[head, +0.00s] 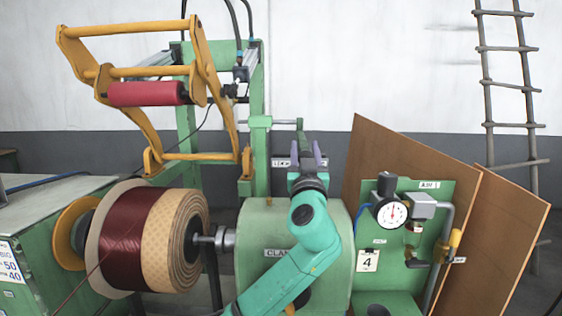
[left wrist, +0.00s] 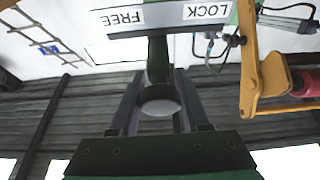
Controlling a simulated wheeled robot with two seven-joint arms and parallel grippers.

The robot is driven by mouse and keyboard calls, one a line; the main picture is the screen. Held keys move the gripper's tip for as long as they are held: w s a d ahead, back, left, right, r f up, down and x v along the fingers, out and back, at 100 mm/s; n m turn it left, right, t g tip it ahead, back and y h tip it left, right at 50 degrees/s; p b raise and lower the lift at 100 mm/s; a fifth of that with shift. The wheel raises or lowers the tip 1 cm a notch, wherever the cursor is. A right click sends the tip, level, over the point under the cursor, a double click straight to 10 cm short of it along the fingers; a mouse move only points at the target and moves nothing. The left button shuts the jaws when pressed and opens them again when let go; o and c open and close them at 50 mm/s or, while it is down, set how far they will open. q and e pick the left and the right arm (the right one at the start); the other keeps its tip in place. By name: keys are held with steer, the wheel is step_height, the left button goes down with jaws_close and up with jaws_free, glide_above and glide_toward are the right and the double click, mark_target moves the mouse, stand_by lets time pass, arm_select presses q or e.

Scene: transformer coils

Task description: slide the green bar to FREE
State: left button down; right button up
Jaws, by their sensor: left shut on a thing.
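The green bar (left wrist: 157,50) stands out in the left wrist view with a round end between my gripper's fingers. It hangs below the dark strip with the two upside-down labels, FREE (left wrist: 123,18) on the left and LOCK (left wrist: 207,12) on the right. The bar sits between the labels, a little nearer FREE. My left gripper (left wrist: 159,75) is shut on the bar. In the head view my left gripper (head: 307,156) is in front of the label strip (head: 281,162), covering most of it and the bar. My right gripper is not in view.
A coil of dark red wire (head: 128,240) is on the spindle at left. A yellow frame with a red roller (head: 146,94) rises above it. A green panel with a gauge (head: 392,212) stands at right, before brown boards (head: 385,165). A ladder (head: 487,90) leans behind.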

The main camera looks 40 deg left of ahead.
arm_select(q)
steer(key=w+d, duration=0.2)
steer(key=d, duration=0.1)
steer(key=shift+w+f+b, duration=0.15)
steer(key=shift+b, duration=0.25)
steer(key=shift+c, duration=2.1)
jaws_free()
steer(key=shift+w+d, duration=0.15)
steer(key=shift+d, duration=0.05)
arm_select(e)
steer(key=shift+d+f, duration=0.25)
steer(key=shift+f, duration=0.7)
arm_select(q)
steer(key=b+v, duration=0.6)
steer(key=v, duration=0.8)
steer(key=shift+s+d, duration=0.15)
steer(key=shift+s, duration=0.05)
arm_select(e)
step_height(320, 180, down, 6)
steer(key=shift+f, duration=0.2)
